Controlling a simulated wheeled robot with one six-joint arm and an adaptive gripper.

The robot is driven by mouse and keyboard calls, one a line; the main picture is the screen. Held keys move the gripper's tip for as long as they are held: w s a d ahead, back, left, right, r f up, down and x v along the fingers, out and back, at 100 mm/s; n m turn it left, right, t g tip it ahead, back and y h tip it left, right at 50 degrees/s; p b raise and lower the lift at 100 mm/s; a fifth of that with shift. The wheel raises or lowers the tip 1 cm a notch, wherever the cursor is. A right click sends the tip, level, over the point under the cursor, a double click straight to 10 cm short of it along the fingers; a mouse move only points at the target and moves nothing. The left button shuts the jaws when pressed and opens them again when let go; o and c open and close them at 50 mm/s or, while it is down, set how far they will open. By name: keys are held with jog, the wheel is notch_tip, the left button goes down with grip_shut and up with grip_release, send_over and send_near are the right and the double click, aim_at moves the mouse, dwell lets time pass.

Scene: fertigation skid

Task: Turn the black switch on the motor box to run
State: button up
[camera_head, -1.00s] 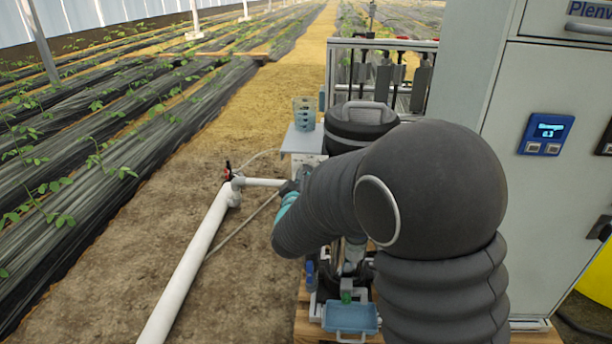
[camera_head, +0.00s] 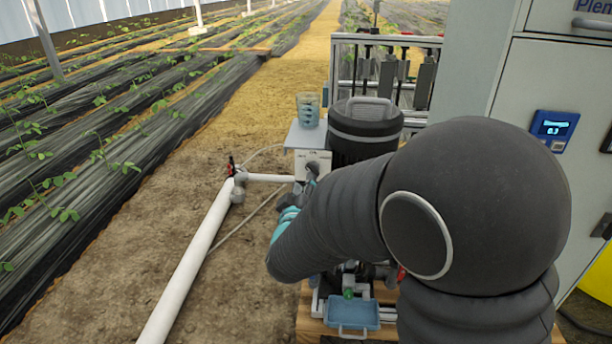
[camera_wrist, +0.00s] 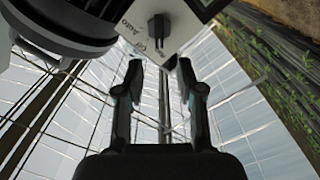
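The black switch (camera_wrist: 158,32) stands out from the pale face of the motor box (camera_wrist: 185,22) at the top of the wrist view. Its face carries the words "Auto" and "Off" and a third label too small to read. My gripper (camera_wrist: 160,72) is open, its two dark fingers apart and empty. The fingertips are close to the switch, just below it in the picture, and do not enclose it. In the head view the white motor box (camera_head: 308,160) shows beyond my arm, with my gripper (camera_head: 308,182) in front of it, partly hidden.
A clear cup (camera_head: 308,108) stands on the shelf above the box. A dark lidded tank (camera_head: 362,130) is right beside it. A white pipe (camera_head: 195,262) runs at left, and a blue tray (camera_head: 350,314) lies below. The grey cabinet (camera_head: 530,80) is at right.

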jog(key=shift+s+a, duration=0.1)
jog(key=shift+s, duration=2.65)
jog(key=s+a+f+m+g+y, duration=0.2)
jog(key=s+a+f+g+y, duration=0.35)
jog(key=s+f+g, duration=0.55)
jog(key=s+d+r+m+h, duration=0.1)
jog(key=s+d+r, duration=0.3)
jog(key=d, duration=0.5)
jog(key=s+d+r+m+g+h, duration=0.1)
jog(key=s+d+r+m+h, duration=0.1)
jog(key=d, duration=0.7)
jog(key=s+d+r+m+h, duration=0.2)
jog(key=s+d+r+m, duration=0.1)
jog(key=s+d+r, duration=0.2)
jog(key=s+d, duration=0.2)
jog(key=d, duration=0.2)
jog(key=shift+s+r+m, duration=0.35)
jog(key=shift+r+m, duration=0.05)
